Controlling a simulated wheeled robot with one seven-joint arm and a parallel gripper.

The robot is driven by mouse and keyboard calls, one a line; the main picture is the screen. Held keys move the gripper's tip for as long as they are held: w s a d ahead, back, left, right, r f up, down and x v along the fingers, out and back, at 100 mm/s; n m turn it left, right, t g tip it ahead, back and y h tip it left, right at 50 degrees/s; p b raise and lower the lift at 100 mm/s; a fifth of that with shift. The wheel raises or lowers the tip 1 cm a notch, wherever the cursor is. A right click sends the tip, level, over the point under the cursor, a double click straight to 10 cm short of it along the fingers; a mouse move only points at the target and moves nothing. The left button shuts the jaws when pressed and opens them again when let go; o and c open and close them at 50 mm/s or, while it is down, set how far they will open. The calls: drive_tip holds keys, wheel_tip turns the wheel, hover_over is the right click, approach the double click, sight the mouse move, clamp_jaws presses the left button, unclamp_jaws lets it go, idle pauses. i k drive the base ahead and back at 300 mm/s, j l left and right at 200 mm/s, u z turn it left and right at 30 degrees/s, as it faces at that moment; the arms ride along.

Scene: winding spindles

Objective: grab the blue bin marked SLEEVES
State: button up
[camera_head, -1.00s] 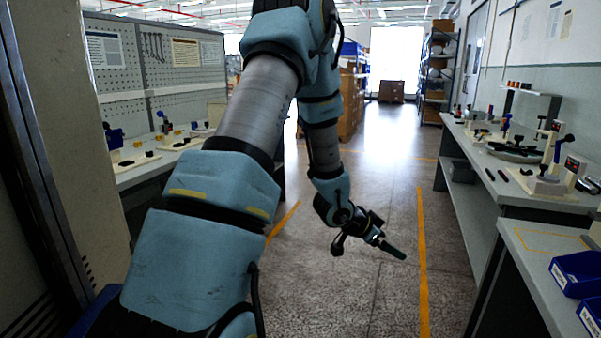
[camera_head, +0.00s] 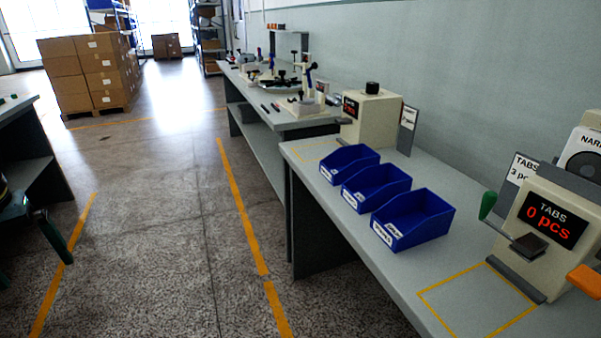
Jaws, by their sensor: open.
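Three blue bins stand in a row on the grey bench at the right: a far one (camera_head: 350,160), a middle one (camera_head: 377,184) and a near one (camera_head: 420,215). Each has a white label on its front, too small to read, so I cannot tell which is marked SLEEVES. The bins look empty from here. My gripper (camera_head: 54,238) is at the left edge, over the floor, well away from the bins and partly cut off. It is open, with nothing seen in it.
The bench (camera_head: 375,245) also carries a counter reading TABS 0 pcs (camera_head: 545,225), a yellow marked square (camera_head: 478,300) and another cream machine (camera_head: 368,118). A farther bench (camera_head: 300,122) holds tools. Floor between the benches is clear. Stacked cartons (camera_head: 90,70) stand at the back left.

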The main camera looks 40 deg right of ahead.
sight(373, 187)
drive_tip(key=i+l+z, duration=0.1)
drive_tip(key=i+z, duration=0.7)
drive_tip(key=i+j+z, duration=0.15)
drive_tip(key=i+z, duration=0.25)
